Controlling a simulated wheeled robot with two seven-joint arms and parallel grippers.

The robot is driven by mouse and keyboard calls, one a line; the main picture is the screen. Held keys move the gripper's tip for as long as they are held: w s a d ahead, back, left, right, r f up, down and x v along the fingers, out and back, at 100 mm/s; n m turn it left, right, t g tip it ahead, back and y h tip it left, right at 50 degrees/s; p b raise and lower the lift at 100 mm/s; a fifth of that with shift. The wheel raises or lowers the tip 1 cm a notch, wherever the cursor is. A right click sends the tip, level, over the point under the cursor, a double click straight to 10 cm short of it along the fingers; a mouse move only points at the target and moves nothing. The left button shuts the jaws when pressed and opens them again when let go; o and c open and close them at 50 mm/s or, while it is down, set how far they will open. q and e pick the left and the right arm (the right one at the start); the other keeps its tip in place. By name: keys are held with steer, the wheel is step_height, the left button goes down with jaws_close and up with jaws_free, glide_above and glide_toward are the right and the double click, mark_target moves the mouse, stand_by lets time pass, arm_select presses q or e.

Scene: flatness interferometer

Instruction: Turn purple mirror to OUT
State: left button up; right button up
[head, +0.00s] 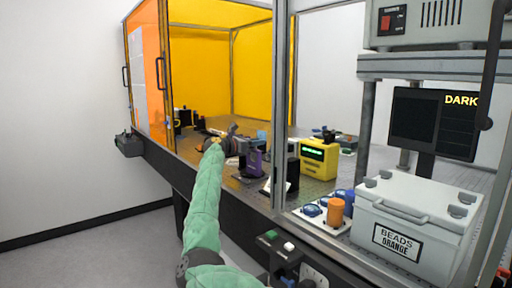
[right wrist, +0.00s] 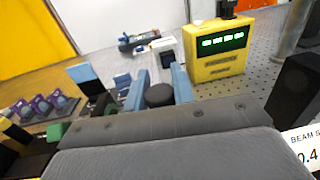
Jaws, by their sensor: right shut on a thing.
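The purple mirror mount (head: 253,163) stands on the perforated table inside the enclosure, just below and right of my right gripper (head: 246,147). The gripper partly covers its top in the head view. In the right wrist view, my right gripper (right wrist: 160,90) has its two blue fingers closed on both sides of a dark round knob (right wrist: 158,95). I cannot tell the mirror's IN or OUT position, and any marking on it is hidden. My left gripper is not in view.
A yellow box with a green display (head: 318,159) stands right of the mount; a black block (head: 292,173) is nearer. A metal post (head: 280,100) rises in front. Several purple-faced parts (right wrist: 42,105) sit at left in the wrist view. A white beads case (head: 415,225) is at front right.

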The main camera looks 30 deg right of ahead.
steer(key=shift+m+g+b, duration=0.45)
steer(key=shift+m+g, duration=0.05)
steer(key=shift+g, duration=0.1)
steer(key=o, duration=1)
steer(key=shift+a, duration=0.55)
steer(key=a, duration=0.4)
steer(key=a+b, duration=0.1)
steer(key=a, duration=0.1)
steer(key=shift+w+a, duration=0.3)
steer(key=shift+w, duration=0.05)
